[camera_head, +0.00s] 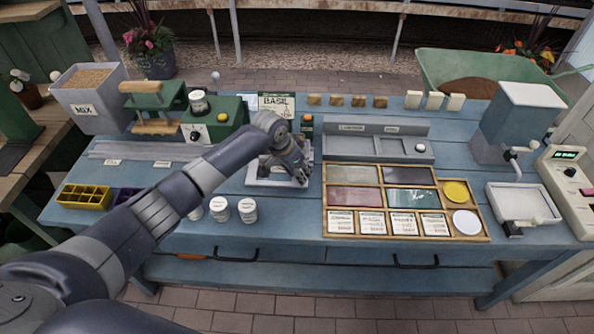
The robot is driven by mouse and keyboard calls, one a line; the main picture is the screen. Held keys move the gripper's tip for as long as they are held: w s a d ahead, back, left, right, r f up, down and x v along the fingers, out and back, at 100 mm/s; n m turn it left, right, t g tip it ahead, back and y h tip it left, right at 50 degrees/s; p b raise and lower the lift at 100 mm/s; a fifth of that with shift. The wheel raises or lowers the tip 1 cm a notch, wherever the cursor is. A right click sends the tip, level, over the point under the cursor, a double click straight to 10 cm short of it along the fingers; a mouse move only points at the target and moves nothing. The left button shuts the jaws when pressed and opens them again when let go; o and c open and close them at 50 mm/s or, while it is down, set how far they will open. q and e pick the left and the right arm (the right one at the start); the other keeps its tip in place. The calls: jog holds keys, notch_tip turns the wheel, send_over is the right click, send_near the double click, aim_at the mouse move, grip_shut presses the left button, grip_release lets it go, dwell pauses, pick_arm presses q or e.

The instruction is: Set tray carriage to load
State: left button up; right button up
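No label reading "load" is legible to me, so I cannot tell for certain which part is the tray carriage. A long grey rail (160,152) with two small labels runs along the left of the bench. A grey channel unit (375,148) with two labels on its back and a pale round knob (420,147) at its right end stands right of centre. My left gripper (298,176) points down over a pale square tray (262,180) at mid-bench and partly hides it. Its fingers are too small and dark to tell open from shut. My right gripper is out of view.
A green machine (215,128) with a yellow button stands behind the rail. Yellow (84,196) and purple cell trays sit front left. White jars (247,209) stand below my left arm. A wooden divided tray (480,212) fills the front right. A grey cranked hopper (515,120) stands beyond.

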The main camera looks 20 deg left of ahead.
pick_arm(q)
jog(key=shift+o, duration=1.3)
jog(key=shift+d, duration=0.35)
jog(key=shift+a, duration=0.15)
jog(key=shift+s+a+r, duration=0.15)
jog(key=shift+r, duration=0.45)
jog(key=v, duration=1)
jog(key=shift+r, duration=0.35)
jog(key=shift+s, duration=0.1)
